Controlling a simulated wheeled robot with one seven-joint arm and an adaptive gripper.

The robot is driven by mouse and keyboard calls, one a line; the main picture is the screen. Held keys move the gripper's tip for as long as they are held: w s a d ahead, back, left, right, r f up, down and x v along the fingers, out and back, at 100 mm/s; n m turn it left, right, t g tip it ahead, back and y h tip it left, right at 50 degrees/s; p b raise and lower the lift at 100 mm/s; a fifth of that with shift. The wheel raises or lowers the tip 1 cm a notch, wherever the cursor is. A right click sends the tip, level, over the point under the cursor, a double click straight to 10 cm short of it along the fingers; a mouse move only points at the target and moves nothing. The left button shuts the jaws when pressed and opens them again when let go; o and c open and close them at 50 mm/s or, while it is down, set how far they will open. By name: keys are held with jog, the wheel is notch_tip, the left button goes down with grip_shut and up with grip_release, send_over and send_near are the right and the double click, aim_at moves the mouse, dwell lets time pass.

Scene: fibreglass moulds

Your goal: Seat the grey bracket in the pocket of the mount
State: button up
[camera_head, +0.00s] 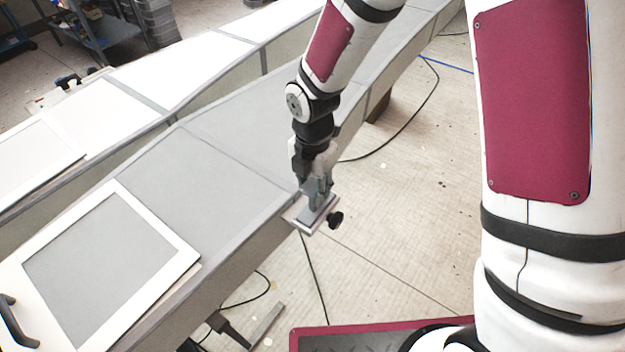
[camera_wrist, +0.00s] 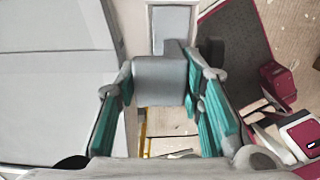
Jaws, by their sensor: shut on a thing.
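The grey bracket (camera_wrist: 160,82) is a block between the teal finger pads of my gripper (camera_wrist: 161,92) in the wrist view. My gripper is shut on it. The mount (camera_wrist: 203,8) lies beyond the bracket, pale-rimmed with a grey recessed area; the bracket covers part of it. In the head view, my gripper (camera_head: 316,188) points down over the mount (camera_head: 298,225), a small pale plate at the bench's edge with a black knob at its right. I cannot tell whether the bracket touches the pocket.
A long grey bench (camera_head: 195,180) runs diagonally, with a white-framed grey panel (camera_head: 105,260) and a black handle (camera_head: 12,322) near the lower left. The bench top left of my gripper is clear. Cables (camera_head: 311,270) lie on the floor.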

jog(key=shift+f, duration=0.35)
dwell(0.5)
jog(key=o, duration=1.3)
jog(key=s+d+r+m+t, duration=0.1)
jog(key=d+r+m, duration=0.15)
jog(key=r, duration=0.65)
jog(key=d+r+m, duration=0.2)
jog(key=r+m, duration=0.1)
jog(key=r, duration=0.6)
jog(key=s+d+r+m+t, duration=0.2)
jog(key=s+d+r+m, duration=0.4)
jog(key=m, duration=0.5)
jog(key=s+d+r+m+t, duration=0.2)
jog(key=s+d+r+m, duration=0.4)
jog(key=s+m, duration=0.3)
jog(key=m, duration=0.3)
jog(key=shift+d+t, duration=0.25)
jog(key=shift+t, duration=0.05)
